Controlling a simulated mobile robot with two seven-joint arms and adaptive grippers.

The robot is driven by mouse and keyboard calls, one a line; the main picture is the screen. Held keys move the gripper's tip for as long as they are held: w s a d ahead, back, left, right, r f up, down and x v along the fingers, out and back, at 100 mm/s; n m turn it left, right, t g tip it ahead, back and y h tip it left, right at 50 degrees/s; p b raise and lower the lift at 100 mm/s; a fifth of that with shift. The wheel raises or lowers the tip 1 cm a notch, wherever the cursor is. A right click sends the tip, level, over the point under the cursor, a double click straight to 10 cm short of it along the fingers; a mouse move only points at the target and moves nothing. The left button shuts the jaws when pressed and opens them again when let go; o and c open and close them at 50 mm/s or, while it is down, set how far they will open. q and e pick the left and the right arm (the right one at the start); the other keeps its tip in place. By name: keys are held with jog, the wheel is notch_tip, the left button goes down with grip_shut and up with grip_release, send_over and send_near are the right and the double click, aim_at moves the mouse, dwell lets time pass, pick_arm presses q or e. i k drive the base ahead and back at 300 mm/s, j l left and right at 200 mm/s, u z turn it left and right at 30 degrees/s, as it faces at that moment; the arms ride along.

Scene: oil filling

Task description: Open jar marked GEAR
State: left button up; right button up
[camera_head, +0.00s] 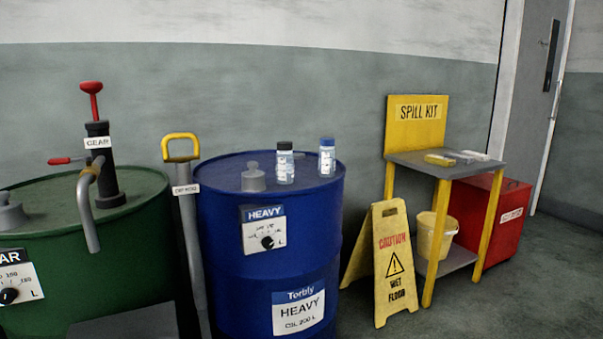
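Two small clear jars stand upright on top of the blue drum (225,219). One jar (285,168) has a black lid, and the other jar (326,162) has a blue lid. Both lids are on. Their labels are too small to read, so I cannot tell which is marked GEAR. The word GEAR shows on the tag of a hand pump (99,160) with a red handle on the green drum (135,262). Neither of my grippers is in view.
A grey cap (253,178) sits on the blue drum left of the jars. A yellow-handled grey shaft (190,235) stands between the drums. Right are a yellow wet floor sign (386,285), a spill kit stand (418,124), a bucket (433,238) and a red box (504,220).

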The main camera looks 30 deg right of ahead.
aim_at(285, 160)
jog(key=i+l+u, duration=0.35)
jog(key=l, duration=1.05)
jog(key=i+l+u, duration=0.3)
jog(key=l, duration=1.2)
jog(key=l+u, duration=0.35)
jog(key=l, duration=1.1)
